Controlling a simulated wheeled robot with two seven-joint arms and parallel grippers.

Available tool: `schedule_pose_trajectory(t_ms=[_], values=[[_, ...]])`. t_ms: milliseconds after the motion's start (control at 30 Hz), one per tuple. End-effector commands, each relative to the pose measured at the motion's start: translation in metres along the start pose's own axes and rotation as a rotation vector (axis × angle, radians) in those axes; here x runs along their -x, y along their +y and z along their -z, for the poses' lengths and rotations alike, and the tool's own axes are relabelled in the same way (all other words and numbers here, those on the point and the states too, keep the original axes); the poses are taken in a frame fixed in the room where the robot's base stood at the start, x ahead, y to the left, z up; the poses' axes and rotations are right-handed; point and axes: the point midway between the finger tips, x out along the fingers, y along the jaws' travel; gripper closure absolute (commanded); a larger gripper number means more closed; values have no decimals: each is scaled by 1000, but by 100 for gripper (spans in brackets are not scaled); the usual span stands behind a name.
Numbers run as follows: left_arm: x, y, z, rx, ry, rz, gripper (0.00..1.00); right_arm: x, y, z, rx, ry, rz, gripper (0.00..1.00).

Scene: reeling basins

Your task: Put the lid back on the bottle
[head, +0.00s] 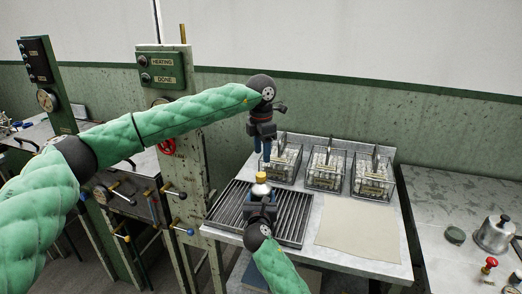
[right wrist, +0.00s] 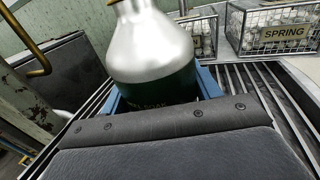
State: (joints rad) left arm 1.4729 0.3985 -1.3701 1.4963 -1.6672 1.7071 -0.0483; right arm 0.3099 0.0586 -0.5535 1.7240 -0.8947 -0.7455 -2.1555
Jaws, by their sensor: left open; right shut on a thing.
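The bottle (head: 261,190) is silver with a dark green lower part and stands upright over the slatted rack. A brass-coloured top (head: 261,176) shows on it; I cannot tell whether this is the lid or the bare neck. My right gripper (head: 260,208) is shut on the bottle from the front. In the right wrist view the bottle (right wrist: 152,45) sits between the blue fingers, its top cut off by the frame edge. My left gripper (head: 262,151) points down with open blue fingers, above the bottle and a little apart from it. No separate lid can be made out.
Three wire baskets (head: 326,168) of white cocoons stand behind the slatted rack (head: 230,205). A beige cloth (head: 358,228) lies at right on the table. A metal pot (head: 495,234) stands on the right-hand counter.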

Motion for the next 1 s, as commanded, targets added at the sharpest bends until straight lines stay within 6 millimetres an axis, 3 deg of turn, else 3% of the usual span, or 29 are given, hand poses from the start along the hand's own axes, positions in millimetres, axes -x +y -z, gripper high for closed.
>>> schedule_pose_trajectory(t_ms=[600, 800, 1000], values=[[0, 1, 3, 894, 14, -10, 51, 0, 0, 1, 0, 1, 0, 100], [0, 0, 4, 1107, 15, -13, 51, 0, 0, 1, 0, 1, 0, 100], [0, 0, 4, 1200, 15, -13, 51, 0, 0, 1, 0, 1, 0, 100]])
